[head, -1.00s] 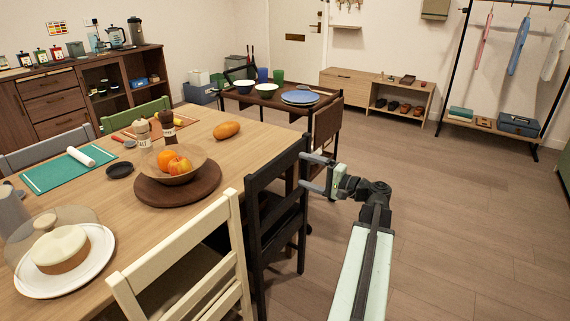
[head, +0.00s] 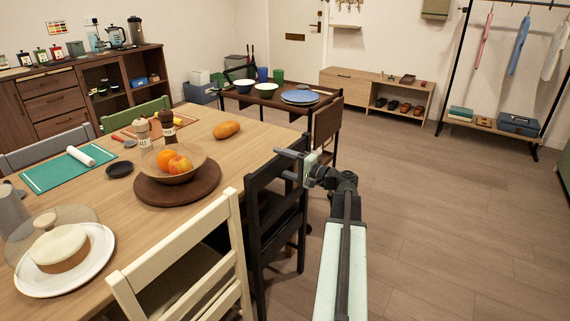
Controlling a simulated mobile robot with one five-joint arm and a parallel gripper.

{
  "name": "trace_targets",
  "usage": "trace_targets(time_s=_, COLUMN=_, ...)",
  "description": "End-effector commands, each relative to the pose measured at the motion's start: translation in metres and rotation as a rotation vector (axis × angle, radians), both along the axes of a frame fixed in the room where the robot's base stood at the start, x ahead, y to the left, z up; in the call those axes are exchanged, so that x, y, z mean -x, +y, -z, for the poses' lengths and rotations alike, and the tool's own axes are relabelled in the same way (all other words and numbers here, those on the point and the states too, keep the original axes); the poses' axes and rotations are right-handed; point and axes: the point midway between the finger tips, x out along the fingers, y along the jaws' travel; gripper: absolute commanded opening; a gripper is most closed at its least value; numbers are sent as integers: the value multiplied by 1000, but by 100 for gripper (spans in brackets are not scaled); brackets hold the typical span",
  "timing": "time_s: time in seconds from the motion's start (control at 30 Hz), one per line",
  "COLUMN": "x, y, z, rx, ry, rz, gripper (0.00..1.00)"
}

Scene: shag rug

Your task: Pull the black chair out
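The black chair (head: 258,222) stands upright at the near right side of the wooden dining table (head: 222,157), its seat partly under the tabletop. Its slatted back faces me. My gripper (head: 284,164) is at the upper right of the chair's back, pointing left. Its two fingers are spread, one above the other, with a gap between them. The fingertips overlap the right upright of the chair back in the picture. I cannot tell whether they touch it or have it between them.
A cream chair (head: 190,262) stands just left of the black chair. A dark side table (head: 268,101) with bowls and plates is beyond. The wooden floor (head: 445,215) to the right is clear.

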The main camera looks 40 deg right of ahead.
Motion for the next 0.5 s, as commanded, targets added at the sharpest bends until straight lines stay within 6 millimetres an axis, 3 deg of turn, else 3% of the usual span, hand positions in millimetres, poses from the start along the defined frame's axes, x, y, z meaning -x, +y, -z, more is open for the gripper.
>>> trace_targets(time_s=0.03, x=0, y=0, z=0, rx=0, ry=1, rz=0, gripper=12)
trace_targets(time_s=0.1, x=0, y=0, z=0, rx=0, ry=1, rz=0, gripper=0)
trace_targets(time_s=0.27, x=1, y=0, z=-2, rx=0, ry=1, rz=1, gripper=0)
trace_targets(time_s=0.5, x=1, y=-1, z=-21, rx=-2, ry=-4, rz=2, gripper=0)
